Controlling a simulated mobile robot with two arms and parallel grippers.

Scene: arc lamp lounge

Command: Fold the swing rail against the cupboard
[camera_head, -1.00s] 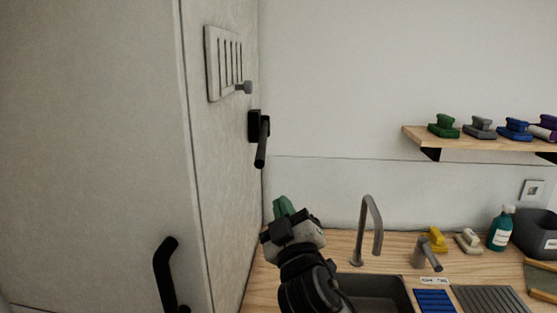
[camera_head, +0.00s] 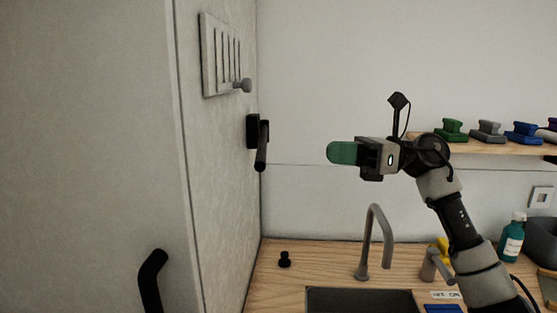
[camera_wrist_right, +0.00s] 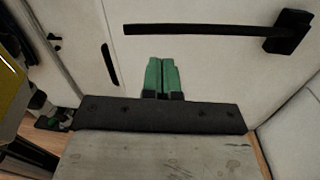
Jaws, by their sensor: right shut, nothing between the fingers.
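The swing rail (camera_head: 262,150) is a black bar on a black wall mount, fixed to the side of the tall pale cupboard (camera_head: 215,200). In the head view it points toward me and slightly down. In the right wrist view the rail (camera_wrist_right: 205,29) runs level across the top, with its mount at the right end. My right gripper (camera_head: 329,152) has green fingers pointing left toward the cupboard side, to the right of the rail and apart from it. In the right wrist view its fingers (camera_wrist_right: 162,62) are together and empty, below the bar. My left gripper is not seen.
A slotted grey panel with a knob (camera_head: 222,56) is above the rail. A black handle (camera_head: 152,283) is on the cupboard front. Below are a wooden counter (camera_head: 325,262), a small black knob (camera_head: 285,259), a tap (camera_head: 375,240) and a sink. A shelf (camera_head: 480,146) holds coloured blocks.

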